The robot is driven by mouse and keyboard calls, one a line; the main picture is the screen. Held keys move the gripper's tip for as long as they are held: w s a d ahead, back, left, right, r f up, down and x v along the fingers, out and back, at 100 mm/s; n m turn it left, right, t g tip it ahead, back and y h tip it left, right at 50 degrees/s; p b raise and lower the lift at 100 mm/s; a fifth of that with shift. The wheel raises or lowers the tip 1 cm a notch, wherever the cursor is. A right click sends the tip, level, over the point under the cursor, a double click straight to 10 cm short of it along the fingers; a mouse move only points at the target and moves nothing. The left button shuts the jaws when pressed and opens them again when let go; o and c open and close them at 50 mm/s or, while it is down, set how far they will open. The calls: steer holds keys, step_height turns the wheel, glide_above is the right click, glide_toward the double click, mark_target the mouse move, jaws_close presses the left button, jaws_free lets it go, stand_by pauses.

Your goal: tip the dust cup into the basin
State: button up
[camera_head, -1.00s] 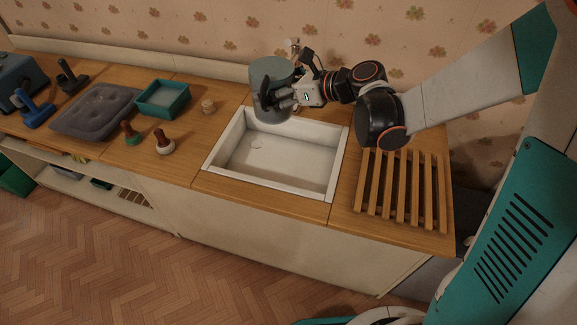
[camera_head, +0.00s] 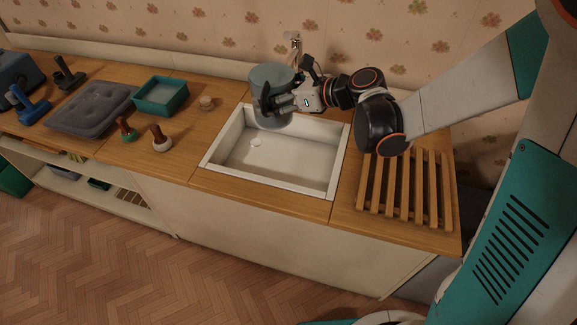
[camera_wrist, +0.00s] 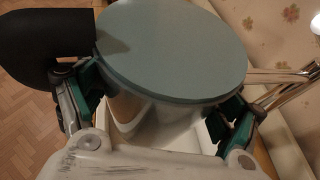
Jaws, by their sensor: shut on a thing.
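The dust cup (camera_head: 271,77) is a grey-blue cylinder with a dark part on its side. My gripper (camera_head: 279,103) is shut on it, with one finger on each side of the cup in the wrist view (camera_wrist: 160,115). The cup is held over the back left part of the white basin (camera_head: 283,165). In the wrist view, its flat round grey-green end (camera_wrist: 172,48) faces the camera and a black curved part (camera_wrist: 42,48) sticks out to the left. The cup looks close to upright. Its contents are hidden. The visible basin floor is pale, with a small round drain.
A wooden slatted rack (camera_head: 403,190) lies right of the basin. A tap (camera_head: 294,42) stands behind the cup. To the left are a teal tray (camera_head: 161,97), a small cork-like piece (camera_head: 206,103), two knobbed tools (camera_head: 161,139) and a grey cushion (camera_head: 92,108).

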steer(key=shift+f+b, duration=0.4)
steer(key=shift+f, duration=0.2)
stand_by(0.5)
steer(key=shift+s+r+m+p, duration=0.1)
steer(key=shift+r+m+p, duration=0.2)
steer(key=shift+p, duration=0.1)
steer(key=shift+s+a+r+m+g+p, duration=0.1)
steer(key=shift+s+r+m+g+p, duration=0.15)
steer(key=shift+s+m+g+p, duration=0.25)
steer(key=shift+w, duration=0.15)
steer(key=shift+r+g+p, duration=0.25)
steer(key=shift+g+p, duration=0.05)
steer(key=shift+g, duration=0.2)
steer(key=shift+s+a+m+g, duration=0.1)
steer(key=shift+s+m+g, duration=0.2)
steer(key=shift+m, duration=0.3)
steer(key=shift+r, duration=0.1)
